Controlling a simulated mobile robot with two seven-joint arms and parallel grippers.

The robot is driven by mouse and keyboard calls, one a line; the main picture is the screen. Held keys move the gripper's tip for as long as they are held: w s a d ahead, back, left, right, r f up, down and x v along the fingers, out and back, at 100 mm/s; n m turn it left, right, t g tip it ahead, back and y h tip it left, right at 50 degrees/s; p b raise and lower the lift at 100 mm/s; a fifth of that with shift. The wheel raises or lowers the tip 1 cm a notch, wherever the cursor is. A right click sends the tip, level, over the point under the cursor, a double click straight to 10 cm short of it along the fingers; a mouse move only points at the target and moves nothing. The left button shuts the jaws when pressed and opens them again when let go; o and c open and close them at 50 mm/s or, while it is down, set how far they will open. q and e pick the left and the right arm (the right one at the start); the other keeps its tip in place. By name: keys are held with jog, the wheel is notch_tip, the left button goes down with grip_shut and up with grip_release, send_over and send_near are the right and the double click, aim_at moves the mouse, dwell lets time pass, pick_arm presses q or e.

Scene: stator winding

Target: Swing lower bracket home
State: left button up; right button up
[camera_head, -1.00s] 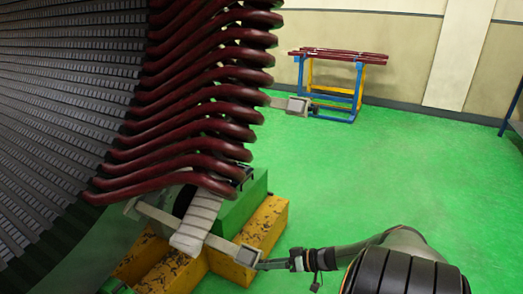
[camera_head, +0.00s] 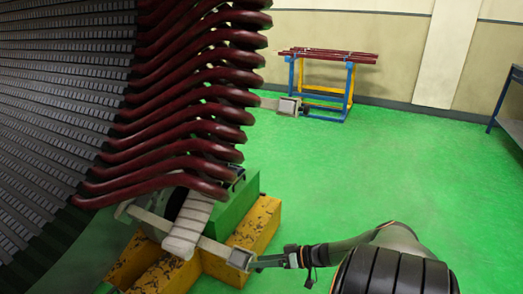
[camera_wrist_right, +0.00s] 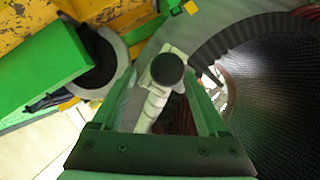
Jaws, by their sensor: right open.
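The lower bracket is a grey bar with a square end plate (camera_head: 240,258), low in the head view. It slants down to the right beneath the lowest dark red coils (camera_head: 170,180), passing a whitish wrapped block (camera_head: 190,222). My right gripper (camera_head: 258,264) is at the square plate, its fingertips close to or touching it; I cannot tell which. In the wrist view my right gripper (camera_wrist_right: 165,88) has its two fingers apart. My left gripper is not in view.
The ridged grey stator (camera_head: 60,110) fills the left. A similar upper bracket plate (camera_head: 288,105) sticks out right of the coils. A yellow base (camera_head: 262,225) and green block (camera_head: 238,205) stand below. A blue rack (camera_head: 347,92) stands behind. The green floor (camera_head: 380,165) is clear.

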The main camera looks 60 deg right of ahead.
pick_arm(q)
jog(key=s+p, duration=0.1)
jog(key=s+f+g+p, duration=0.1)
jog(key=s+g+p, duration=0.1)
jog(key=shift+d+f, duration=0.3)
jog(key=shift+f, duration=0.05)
pick_arm(e)
jog(key=v, duration=1.2)
jog(key=shift+d, duration=0.15)
jog(key=shift+s+r, duration=0.1)
jog(key=shift+r, duration=0.05)
